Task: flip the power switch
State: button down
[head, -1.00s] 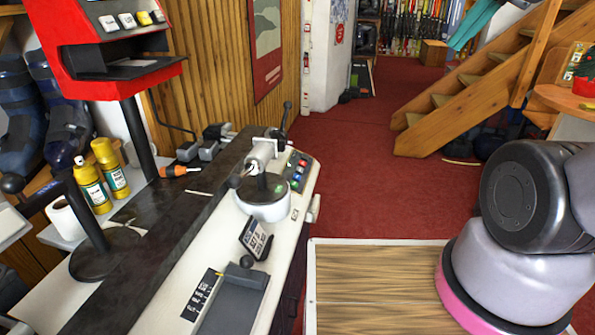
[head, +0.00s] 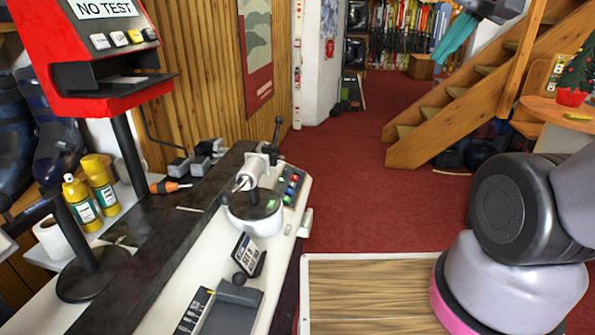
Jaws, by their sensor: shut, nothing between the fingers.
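No part in view is clearly labelled as the power switch. The white bench machine (head: 215,262) carries a small panel of coloured buttons (head: 292,187) at its far right end. A pale knob or lever (head: 305,222) sticks out from its right side, just below that panel. A red display box (head: 110,72) reading "NO TEST" has white and yellow rocker keys on its front. My gripper (head: 442,60), with teal fingers, is at the top right, partly cut off by the frame. Its fingers are together and empty, high up and well apart from the bench.
A wooden staircase (head: 465,115) stands at the back right, with a shelf holding a small potted tree (head: 573,80). Yellow bottles (head: 80,200) and a paper roll (head: 52,238) stand at left. Red carpet (head: 350,190) lies open beyond the wooden board (head: 375,285).

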jog(key=w+a+f, duration=0.3)
jog(key=w+f, duration=0.1)
jog(key=w, duration=0.5)
jog(key=w+a+f, duration=0.3)
jog(key=w, duration=0.7)
jog(key=w+a+f, duration=0.4)
jog(key=w, duration=0.5)
jog(key=w+a+f, duration=0.3)
jog(key=a+f, duration=0.1)
jog(key=f, duration=0.5)
jog(key=w+a+f, duration=0.4)
jog(key=f, duration=0.5)
jog(key=w+a+f, duration=0.4)
jog(key=f, duration=0.5)
jog(key=shift+f+n+t+y, duration=0.3)
jog(key=shift+f, duration=0.05)
jog(key=shift+w, duration=0.1)
jog(key=shift+a, duration=0.1)
